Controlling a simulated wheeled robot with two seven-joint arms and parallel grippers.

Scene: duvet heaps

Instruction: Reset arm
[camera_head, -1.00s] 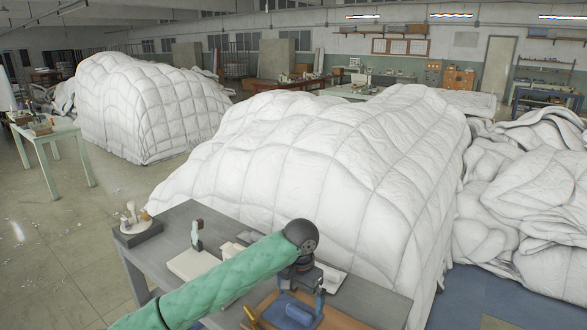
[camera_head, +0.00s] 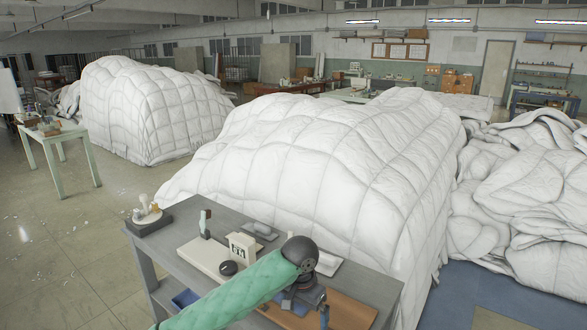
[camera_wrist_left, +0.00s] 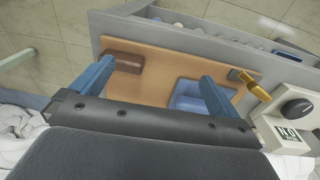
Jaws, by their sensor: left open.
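My left arm comes in from the lower left in a green sleeve, over the grey workbench (camera_head: 225,220). My left gripper (camera_head: 306,308) hangs at the end of this arm, above the wooden board (camera_head: 352,312). In the left wrist view the gripper (camera_wrist_left: 156,72) has two blue fingers wide apart with nothing between them. My right gripper is in neither view.
A white block with a label (camera_head: 242,246), a dark round object (camera_head: 228,268) and a small stand (camera_head: 205,224) are on the bench. A large white duvet heap (camera_head: 330,165) rises right behind it. More duvets (camera_head: 525,180) lie right.

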